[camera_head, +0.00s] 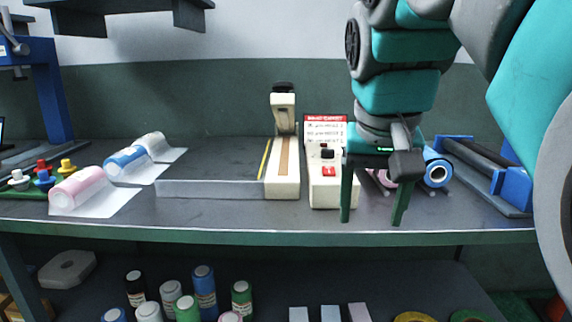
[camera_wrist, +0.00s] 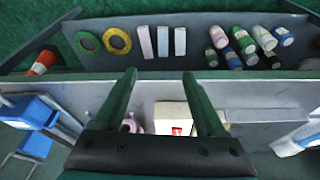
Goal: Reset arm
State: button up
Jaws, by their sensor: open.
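My gripper (camera_head: 374,205) hangs from my teal arm over the front right part of the grey workbench (camera_head: 230,222), fingers pointing down. Its two green fingers are apart with nothing between them. In the wrist view my gripper (camera_wrist: 160,82) also shows open and empty. Behind and beside it in the head view stands a cream control box (camera_head: 326,194) with a red button and a red-and-white sign. A pink roll (camera_head: 383,178) is partly hidden behind the fingers.
A cream sealer (camera_head: 283,180) stands left of the control box, with a clear film sheet (camera_head: 208,189) beside it. Pink (camera_head: 78,188) and blue (camera_head: 124,160) film rolls lie at left. A blue roller frame (camera_head: 510,182) is at right. A lower shelf (camera_head: 270,285) holds bottles, blocks and tape rings.

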jog(key=s+d+f+g, duration=0.1)
jog(key=s+f, duration=0.5)
jog(key=f, duration=0.4)
jog(key=s+d+f+n+g, duration=0.1)
jog(key=s+f+g, duration=0.1)
jog(key=s+f, duration=0.4)
jog(key=s+d+f+n+g, duration=0.1)
jog(key=s+f, duration=0.5)
jog(key=f, duration=0.9)
jog(key=shift+d+g+y, duration=0.25)
jog(key=shift+g+y, duration=0.15)
jog(key=shift+g, duration=0.2)
